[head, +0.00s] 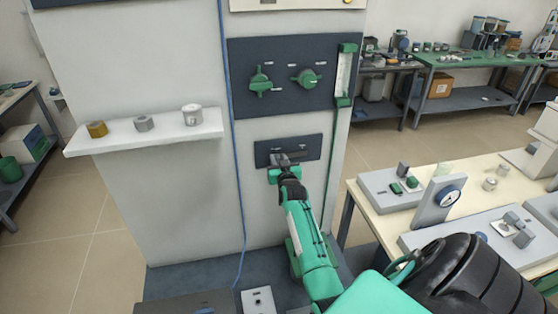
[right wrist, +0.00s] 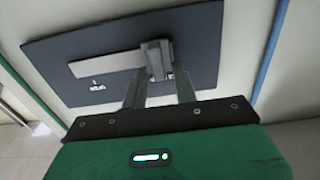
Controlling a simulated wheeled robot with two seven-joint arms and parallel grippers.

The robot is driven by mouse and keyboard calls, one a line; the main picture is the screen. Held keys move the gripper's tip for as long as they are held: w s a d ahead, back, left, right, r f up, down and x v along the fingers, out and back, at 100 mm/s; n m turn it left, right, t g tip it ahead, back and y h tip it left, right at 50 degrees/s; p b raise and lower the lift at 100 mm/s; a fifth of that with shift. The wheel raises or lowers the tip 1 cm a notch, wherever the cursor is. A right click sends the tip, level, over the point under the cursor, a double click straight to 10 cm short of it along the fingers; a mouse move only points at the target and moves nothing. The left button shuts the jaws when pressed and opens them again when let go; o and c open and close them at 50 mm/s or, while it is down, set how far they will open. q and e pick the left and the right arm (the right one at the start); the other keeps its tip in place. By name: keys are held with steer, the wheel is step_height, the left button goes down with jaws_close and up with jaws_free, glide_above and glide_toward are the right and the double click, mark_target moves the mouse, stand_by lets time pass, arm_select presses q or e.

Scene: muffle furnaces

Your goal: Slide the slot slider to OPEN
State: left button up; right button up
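The slot slider is a small grey block (right wrist: 158,58) on a pale slot strip (right wrist: 105,65) in a dark panel (right wrist: 55,45). In the head view this panel (head: 313,147) is low on the white cabinet front. My right gripper (head: 285,161) is at the panel and partly hides the slider there. In the right wrist view the two grey fingers of this gripper (right wrist: 161,84) stand on either side of the block and appear closed on it. The strip runs left from the block, with a small unreadable label below it. My left gripper is not in view.
A dark panel with two green knobs (head: 282,78) is above, with a green-ended vertical gauge (head: 343,75) at its right. A white shelf (head: 150,135) with several small metal pieces juts out at left. A blue cable (head: 233,130) hangs left of the panel. A cream table (head: 370,202) stands at right.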

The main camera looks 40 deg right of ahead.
jaws_close()
steer(key=s+d, duration=0.1)
steer(key=d, duration=0.1)
steer(key=s+d+b, duration=0.1)
steer(key=s+d, duration=0.1)
steer(key=d, duration=0.1)
steer(key=s+d+b, duration=0.1)
steer(key=d, duration=0.2)
steer(key=shift+s+d+f, duration=0.1)
steer(key=shift+s+f, duration=0.1)
steer(key=shift+s, duration=0.1)
steer(key=shift+s+d+r, duration=0.15)
steer(key=shift+d, duration=0.25)
steer(key=shift+o, duration=2.1)
jaws_free()
steer(key=shift+s+d, duration=0.1)
steer(key=shift+d, duration=0.05)
